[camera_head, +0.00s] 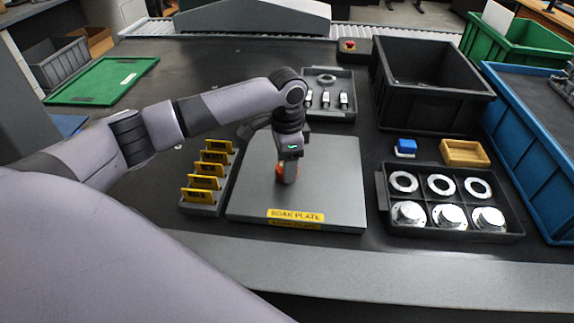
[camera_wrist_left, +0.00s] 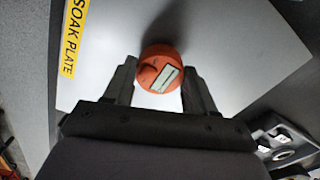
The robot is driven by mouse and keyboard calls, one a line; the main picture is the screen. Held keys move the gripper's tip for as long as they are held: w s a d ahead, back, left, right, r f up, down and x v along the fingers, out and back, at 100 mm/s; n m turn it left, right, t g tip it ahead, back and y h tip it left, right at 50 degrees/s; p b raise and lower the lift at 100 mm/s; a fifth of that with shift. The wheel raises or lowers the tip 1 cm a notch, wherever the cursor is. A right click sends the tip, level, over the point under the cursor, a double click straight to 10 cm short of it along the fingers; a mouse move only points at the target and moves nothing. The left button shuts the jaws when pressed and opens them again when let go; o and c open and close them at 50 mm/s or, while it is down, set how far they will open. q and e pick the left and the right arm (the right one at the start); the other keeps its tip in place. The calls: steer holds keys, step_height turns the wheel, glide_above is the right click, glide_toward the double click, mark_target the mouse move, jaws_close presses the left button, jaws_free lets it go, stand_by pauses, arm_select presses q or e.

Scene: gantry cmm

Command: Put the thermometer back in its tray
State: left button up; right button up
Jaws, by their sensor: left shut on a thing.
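The thermometer (camera_head: 279,172) is a small orange round piece. In the left wrist view the thermometer (camera_wrist_left: 150,56) shows a pale display on its face. My left gripper (camera_head: 288,170) is shut on it, with a finger on each side, at the middle of the grey soak plate (camera_head: 325,192). I cannot tell whether it touches the plate. A small dark tray (camera_head: 343,113) behind the plate holds a ring and several small pieces. Part of this tray shows at lower right in the left wrist view (camera_wrist_left: 292,128). My right gripper is not in view.
A rack (camera_head: 201,208) of yellow tags stands just left of the plate. At right are a dark tray (camera_head: 459,237) of rings and discs, a blue block (camera_head: 405,147), a yellow box (camera_head: 464,152) and a deep black bin (camera_head: 428,117).

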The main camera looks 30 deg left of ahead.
arm_select(q)
steer(key=shift+f, duration=0.25)
steer(key=o, duration=1.2)
steer(key=shift+f, duration=0.1)
steer(key=shift+c, duration=0.2)
